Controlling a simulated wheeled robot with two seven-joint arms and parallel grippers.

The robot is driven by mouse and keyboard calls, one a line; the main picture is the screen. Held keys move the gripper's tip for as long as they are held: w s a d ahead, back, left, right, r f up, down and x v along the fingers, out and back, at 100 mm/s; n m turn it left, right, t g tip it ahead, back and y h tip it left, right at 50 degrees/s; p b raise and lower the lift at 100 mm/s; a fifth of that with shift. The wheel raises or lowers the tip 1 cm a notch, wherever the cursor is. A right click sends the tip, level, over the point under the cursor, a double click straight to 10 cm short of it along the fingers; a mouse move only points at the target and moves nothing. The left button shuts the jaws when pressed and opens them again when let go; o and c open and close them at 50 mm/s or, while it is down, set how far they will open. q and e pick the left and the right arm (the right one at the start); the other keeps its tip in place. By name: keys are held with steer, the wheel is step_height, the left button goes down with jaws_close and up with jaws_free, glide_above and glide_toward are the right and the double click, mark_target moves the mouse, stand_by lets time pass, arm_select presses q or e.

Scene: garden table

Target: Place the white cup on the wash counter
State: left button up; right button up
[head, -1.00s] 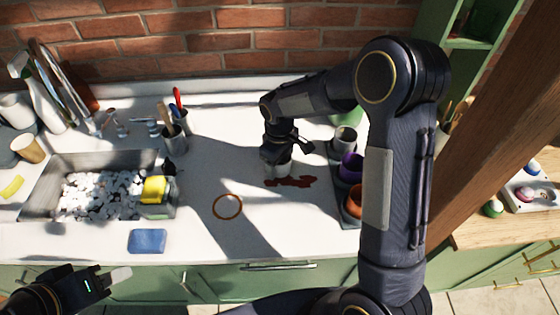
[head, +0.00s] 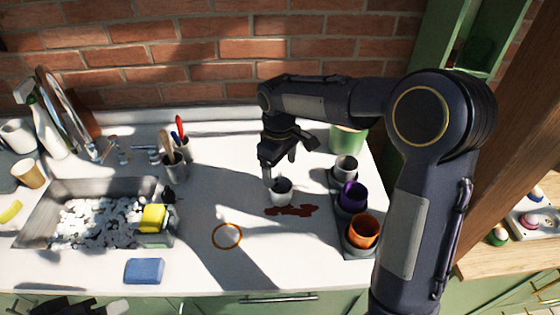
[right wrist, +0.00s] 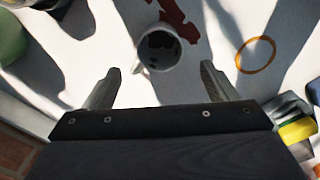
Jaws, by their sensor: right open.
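The white cup (head: 281,192) stands upright on the white counter (head: 205,200), beside a dark red stain (head: 292,211). In the right wrist view the cup (right wrist: 159,47) is seen from above, with a dark inside. My right gripper (head: 280,166) is open and empty, just above and behind the cup. In the right wrist view its two fingers (right wrist: 158,85) are spread wide, and the cup lies beyond their tips, apart from them. My left gripper (head: 100,308) shows only partly at the bottom left edge; its jaws are not clear.
A sink (head: 40,237) with white and grey pebble-like pieces is at left, with a yellow sponge (head: 152,217). A blue sponge (head: 144,271) and an orange ring (head: 227,236) lie in front. Purple (head: 352,196) and orange (head: 363,232) cups stand in a row at right.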

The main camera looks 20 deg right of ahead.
steer(key=s+d+r+m+t+y, duration=0.1)
steer(key=s+d+r+m+y, duration=0.15)
steer(key=s, duration=0.55)
steer(key=s+d+r+m+t+y, duration=0.1)
steer(key=s+d+r+m+t, duration=0.1)
steer(key=s+r, duration=0.35)
steer(key=s+a+f+m+t, duration=0.1)
steer(key=s+f+m, duration=0.3)
steer(key=s, duration=0.7)
steer(key=shift+s+a+t, duration=0.35)
steer(key=shift+s+t, duration=0.05)
steer(key=shift+t, duration=0.3)
